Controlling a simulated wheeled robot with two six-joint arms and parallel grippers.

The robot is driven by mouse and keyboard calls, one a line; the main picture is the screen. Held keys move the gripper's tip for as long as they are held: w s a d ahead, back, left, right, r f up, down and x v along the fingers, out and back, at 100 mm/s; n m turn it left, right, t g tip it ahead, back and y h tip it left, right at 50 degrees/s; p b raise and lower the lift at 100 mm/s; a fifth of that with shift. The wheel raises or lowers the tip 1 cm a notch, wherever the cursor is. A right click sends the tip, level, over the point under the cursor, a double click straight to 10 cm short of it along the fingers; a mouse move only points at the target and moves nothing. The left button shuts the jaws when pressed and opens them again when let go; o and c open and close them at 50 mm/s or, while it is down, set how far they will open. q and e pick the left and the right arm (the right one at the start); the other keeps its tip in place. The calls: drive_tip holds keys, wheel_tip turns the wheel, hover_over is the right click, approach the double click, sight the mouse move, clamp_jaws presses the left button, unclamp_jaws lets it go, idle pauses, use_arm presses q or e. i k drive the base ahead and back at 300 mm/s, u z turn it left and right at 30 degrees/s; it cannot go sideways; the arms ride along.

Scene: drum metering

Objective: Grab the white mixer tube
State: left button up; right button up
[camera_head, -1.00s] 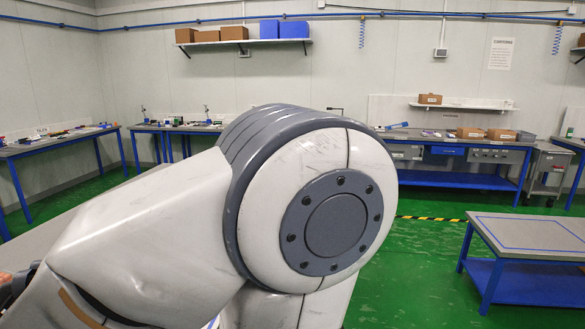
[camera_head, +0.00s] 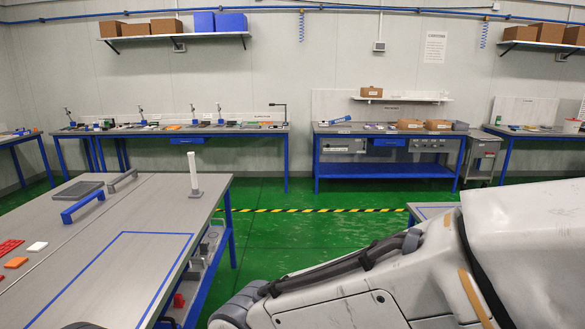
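A slim white tube (camera_head: 194,168), which looks like the mixer tube, stands upright in a small grey base (camera_head: 195,193). It is near the far right corner of the grey table (camera_head: 165,212) on the left. No gripper fingers show in the head view. One of my arms crosses the lower right of the view and stays apart from the tube.
Blue handle (camera_head: 83,207) and grey handle (camera_head: 122,181) stand left of the tube by a dark flat panel (camera_head: 79,190). Red (camera_head: 10,246), orange (camera_head: 15,263) and white (camera_head: 37,247) pieces lie nearer. A blue-outlined table area is bare. Green floor (camera_head: 285,235) lies beyond.

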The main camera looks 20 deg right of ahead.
sight(191, 155)
drive_tip(key=z, duration=1.2)
drive_tip(key=k, duration=1)
drive_tip(key=u, duration=0.9)
drive_tip(key=i, duration=1.5)
drive_tip(key=z, duration=1)
drive_tip(key=i, duration=1.8)
drive_tip(key=u, duration=0.4)
drive_tip(key=i, duration=1.5)
drive_tip(key=u, duration=1)
drive_tip(key=i, duration=0.25)
drive_tip(key=z, duration=0.1)
